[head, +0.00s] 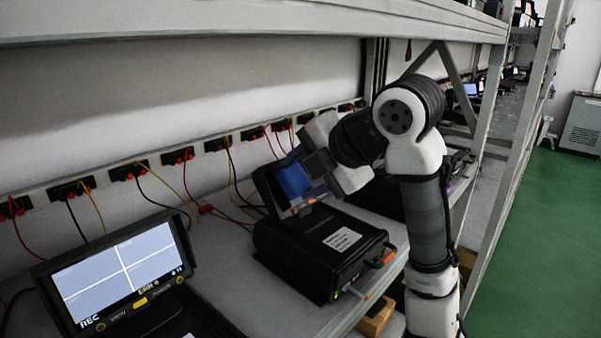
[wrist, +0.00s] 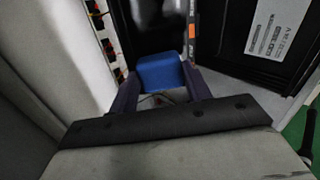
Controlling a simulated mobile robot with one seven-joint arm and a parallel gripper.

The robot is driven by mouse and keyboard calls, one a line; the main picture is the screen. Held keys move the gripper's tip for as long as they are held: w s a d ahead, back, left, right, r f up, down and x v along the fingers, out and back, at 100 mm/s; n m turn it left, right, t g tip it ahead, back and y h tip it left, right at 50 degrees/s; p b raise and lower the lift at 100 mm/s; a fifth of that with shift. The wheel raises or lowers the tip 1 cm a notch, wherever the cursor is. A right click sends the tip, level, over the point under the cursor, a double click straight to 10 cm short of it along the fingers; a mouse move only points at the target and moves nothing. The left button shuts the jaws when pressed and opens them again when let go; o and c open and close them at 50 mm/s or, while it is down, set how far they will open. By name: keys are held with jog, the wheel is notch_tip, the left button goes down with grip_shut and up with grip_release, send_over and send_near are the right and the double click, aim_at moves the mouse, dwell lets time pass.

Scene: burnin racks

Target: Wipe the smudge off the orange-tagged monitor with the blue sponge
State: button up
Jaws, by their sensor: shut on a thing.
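My gripper (head: 308,172) is shut on the blue sponge (head: 293,181), which is in front of the dark screen of a monitor (head: 264,188) on a black case. The sponge (wrist: 160,72) also shows in the wrist view between my two dark purple fingers (wrist: 160,84). Beyond it is the dark monitor (wrist: 150,22), with an orange tag (wrist: 193,32) on its right edge. I cannot tell whether the sponge touches the screen. I cannot make out a smudge; my gripper and the sponge cover part of the screen.
The black case (head: 318,258) with a white label stands on the grey shelf (head: 240,292). A second monitor (head: 118,272) with a lit screen is at the left. Red, yellow and black cables (head: 232,178) hang behind. A shelf beam (head: 240,20) runs overhead, and a rack post (head: 488,90) stands right.

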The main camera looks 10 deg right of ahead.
jog(key=shift+p+v, duration=1.1)
jog(key=shift+v, duration=1.45)
jog(key=p+v, duration=0.1)
jog(key=v, duration=0.2)
